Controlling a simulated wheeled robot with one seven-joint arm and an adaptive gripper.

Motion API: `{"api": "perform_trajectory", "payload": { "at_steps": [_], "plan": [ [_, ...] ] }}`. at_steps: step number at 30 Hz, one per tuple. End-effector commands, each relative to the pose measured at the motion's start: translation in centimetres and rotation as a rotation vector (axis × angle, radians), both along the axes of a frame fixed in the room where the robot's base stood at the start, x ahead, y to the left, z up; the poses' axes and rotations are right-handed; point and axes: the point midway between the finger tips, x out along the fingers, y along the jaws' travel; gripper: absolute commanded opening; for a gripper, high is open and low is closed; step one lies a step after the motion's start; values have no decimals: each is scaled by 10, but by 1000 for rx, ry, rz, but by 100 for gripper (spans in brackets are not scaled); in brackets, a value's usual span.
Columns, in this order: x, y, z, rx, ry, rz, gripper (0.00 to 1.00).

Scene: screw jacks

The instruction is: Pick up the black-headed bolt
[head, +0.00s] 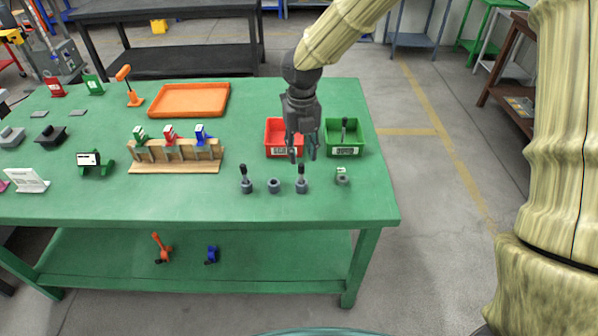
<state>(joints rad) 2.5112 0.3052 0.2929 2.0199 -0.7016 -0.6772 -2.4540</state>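A dark bolt with a black head (301,175) stands upright in a grey round base near the front right of the green table. A similar dark bolt (246,178) stands in another grey base further left. Another dark upright shaft (345,128) shows in the green bin. My gripper (303,156) points down with its two fingers apart and nothing seen between them. It hangs just above or behind the right-hand bolt and hides part of the red bin. I cannot tell the exact gap to the bolt.
A grey ring (273,186) sits between the two bolts, and a small grey part (342,177) is to the right. The red bin (271,137) and green bin (360,137) stand behind. A wooden rack (176,168) with clamps is left. The table's front right corner is clear.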

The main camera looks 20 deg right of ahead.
Motion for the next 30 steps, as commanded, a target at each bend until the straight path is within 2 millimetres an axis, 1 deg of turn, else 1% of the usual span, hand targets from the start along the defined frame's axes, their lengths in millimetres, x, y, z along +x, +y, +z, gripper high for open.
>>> {"api": "perform_trajectory", "payload": {
  "at_steps": [10, 12, 20, 30],
  "plan": [
    [0, 0, -43, -4, 3, 7, 35],
    [1, 0, -48, -3, 2, 7, 35],
    [2, 1, -61, -2, 2, 8, 35],
    [6, 0, -98, -3, 2, 9, 35]
  ]
}}
